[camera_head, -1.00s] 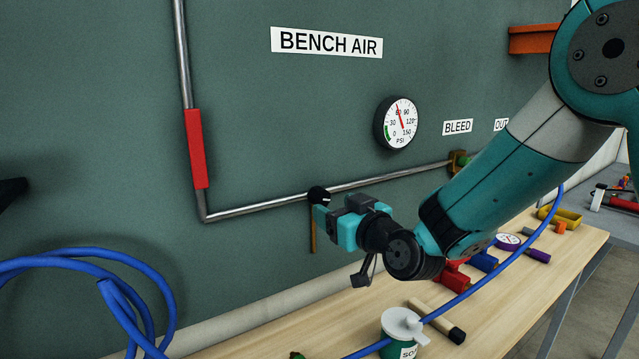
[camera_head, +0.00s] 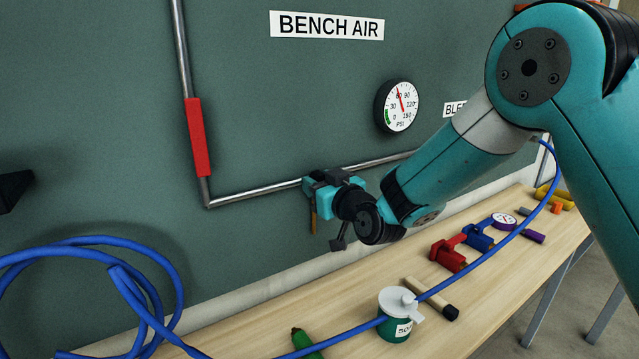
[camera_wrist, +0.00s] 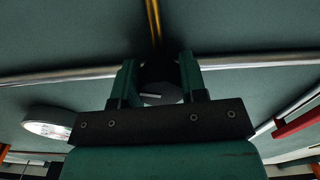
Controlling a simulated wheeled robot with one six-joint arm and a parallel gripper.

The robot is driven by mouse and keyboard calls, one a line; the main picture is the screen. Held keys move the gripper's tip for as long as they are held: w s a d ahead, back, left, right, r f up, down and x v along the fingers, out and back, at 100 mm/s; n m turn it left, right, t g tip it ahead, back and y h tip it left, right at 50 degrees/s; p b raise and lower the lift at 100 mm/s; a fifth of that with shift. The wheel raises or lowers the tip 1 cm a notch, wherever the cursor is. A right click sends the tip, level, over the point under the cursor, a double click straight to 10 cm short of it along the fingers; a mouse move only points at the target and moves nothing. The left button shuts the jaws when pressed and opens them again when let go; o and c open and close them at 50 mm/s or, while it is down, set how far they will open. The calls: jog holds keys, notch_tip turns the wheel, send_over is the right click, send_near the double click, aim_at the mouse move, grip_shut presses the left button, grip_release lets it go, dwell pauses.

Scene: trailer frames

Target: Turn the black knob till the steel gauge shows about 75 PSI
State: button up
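The black knob on the pipe is hidden behind my gripper (camera_head: 318,187) in the head view. In the wrist view the dark round knob (camera_wrist: 161,92) lies between my two fingers (camera_wrist: 159,82), with a pale pointer line on its face. The fingers stand apart on either side of it. The knob about fills the gap, but I cannot tell whether they press on it. The steel gauge (camera_head: 409,112), white-faced with a red needle, hangs on the wall to the upper right. Its needle points up near 60. It also shows in the wrist view (camera_wrist: 47,129).
The steel pipe (camera_head: 255,193) runs along the green wall, with a red sleeve (camera_head: 198,137) on its upright part. A blue hose (camera_head: 335,340) crosses the wooden bench (camera_head: 365,300). A green pot (camera_head: 395,325), a hammer (camera_head: 432,298) and red and blue fittings (camera_head: 448,254) lie there.

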jog(key=m+b, duration=0.2)
jog(key=shift+f+m+b, duration=0.25)
jog(key=shift+m+b, duration=0.05)
jog(key=shift+m, duration=0.1)
jog(key=shift+a+r+m+b, duration=0.1)
jog(key=shift+r+m+b, duration=0.15)
jog(key=shift+m+b, duration=0.7)
jog(key=shift+m+p, duration=0.35)
jog(key=o, duration=0.9)
jog(key=shift+s, duration=0.1)
jog(key=shift+b+v, duration=3.55)
jog(key=shift+v, duration=5.15)
